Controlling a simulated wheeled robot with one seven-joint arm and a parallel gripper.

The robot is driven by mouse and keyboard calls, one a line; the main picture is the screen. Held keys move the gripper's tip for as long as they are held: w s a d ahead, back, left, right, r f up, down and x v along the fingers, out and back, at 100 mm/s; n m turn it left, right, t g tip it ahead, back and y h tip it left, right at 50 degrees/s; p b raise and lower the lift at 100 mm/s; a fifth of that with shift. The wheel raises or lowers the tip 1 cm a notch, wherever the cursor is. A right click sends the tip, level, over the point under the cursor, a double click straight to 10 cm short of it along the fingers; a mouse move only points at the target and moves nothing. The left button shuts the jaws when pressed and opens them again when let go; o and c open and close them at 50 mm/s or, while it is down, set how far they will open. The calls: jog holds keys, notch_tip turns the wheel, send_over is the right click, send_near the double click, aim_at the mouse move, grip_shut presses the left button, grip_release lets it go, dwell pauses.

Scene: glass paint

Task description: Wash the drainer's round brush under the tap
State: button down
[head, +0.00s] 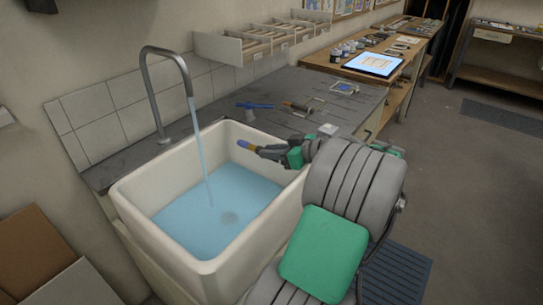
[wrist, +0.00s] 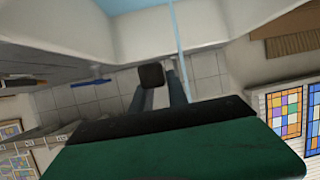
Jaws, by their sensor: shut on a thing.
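The white sink (head: 205,265) holds pale blue water (head: 225,195). The grey tap (head: 150,75) arches over it, and a water stream (head: 198,140) runs down into the sink. My gripper (head: 258,150) reaches over the sink's right side, shut on a small brush (head: 244,144). The brush is above the water and apart from the stream in the head view. In the wrist view, the stream (wrist: 179,35) passes beyond a dark squarish block (wrist: 152,75); I cannot tell whether that is the brush.
The grey grooved drainer (head: 345,108) lies right of the sink, with a blue tool (head: 254,105) and a dark-and-orange handled tool (head: 297,107) on it. A white block (head: 328,129) sits near its front edge. A wooden rack (head: 265,38) hangs above. Cardboard (head: 40,250) stands left.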

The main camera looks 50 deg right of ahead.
jog(key=w+a+f+b, duration=0.2)
jog(key=w+a, duration=0.6)
jog(key=w, duration=0.2)
jog(key=shift+w+a+f, duration=0.2)
jog(key=shift+w+f, duration=0.1)
jog(key=shift+w, duration=0.05)
jog(key=shift+w+d, duration=0.1)
jog(key=shift+d, duration=0.05)
dwell(0.4)
jog(key=shift+w+d, duration=0.25)
jog(key=shift+d, duration=0.1)
jog(key=shift+b, duration=0.35)
jog(key=shift+s+a, duration=0.35)
jog(key=shift+a, duration=0.15)
jog(key=shift+d+b, duration=0.1)
jog(key=shift+b, duration=0.2)
